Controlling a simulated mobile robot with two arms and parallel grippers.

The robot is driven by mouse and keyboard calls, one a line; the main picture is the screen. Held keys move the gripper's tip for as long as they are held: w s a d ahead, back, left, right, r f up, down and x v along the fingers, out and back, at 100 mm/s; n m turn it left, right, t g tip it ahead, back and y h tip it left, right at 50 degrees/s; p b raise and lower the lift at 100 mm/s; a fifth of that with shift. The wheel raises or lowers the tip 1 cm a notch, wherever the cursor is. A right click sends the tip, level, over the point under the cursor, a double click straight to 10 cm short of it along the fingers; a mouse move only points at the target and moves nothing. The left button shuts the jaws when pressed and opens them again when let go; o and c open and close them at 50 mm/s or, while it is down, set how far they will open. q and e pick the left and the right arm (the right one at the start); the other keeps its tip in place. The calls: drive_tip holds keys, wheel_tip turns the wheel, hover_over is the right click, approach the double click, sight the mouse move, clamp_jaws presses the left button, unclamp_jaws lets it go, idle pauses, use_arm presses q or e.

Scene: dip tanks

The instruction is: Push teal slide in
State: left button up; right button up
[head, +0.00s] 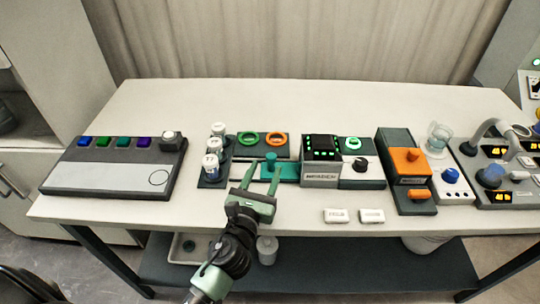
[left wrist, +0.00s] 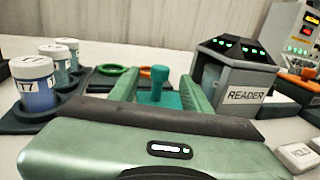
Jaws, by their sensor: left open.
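The teal slide (head: 287,171) is a flat plate with an upright knob, lying in a dark track just left of the grey reader box (head: 321,177). In the left wrist view the slide's knob (left wrist: 160,74) stands between my finger pads, and the reader (left wrist: 236,75) is to the right. My left gripper (head: 262,172) is open, its two green fingers reaching over the near side of the slide, one on each side of the knob. I cannot tell whether a finger touches it. The slide's near part is partly hidden by my gripper. My right gripper is not in view.
Several white-capped vials (head: 211,164) stand in a dark rack close left of my gripper. A green ring (head: 248,138) and an orange ring (head: 276,138) lie behind the slide. Two white labels (head: 338,215) lie in front of the reader. Table is clear at the back.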

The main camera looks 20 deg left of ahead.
sight(270, 161)
use_arm(q)
drive_tip(key=w, duration=0.6)
drive_tip(key=shift+p, duration=0.3)
clamp_jaws()
idle(1.0)
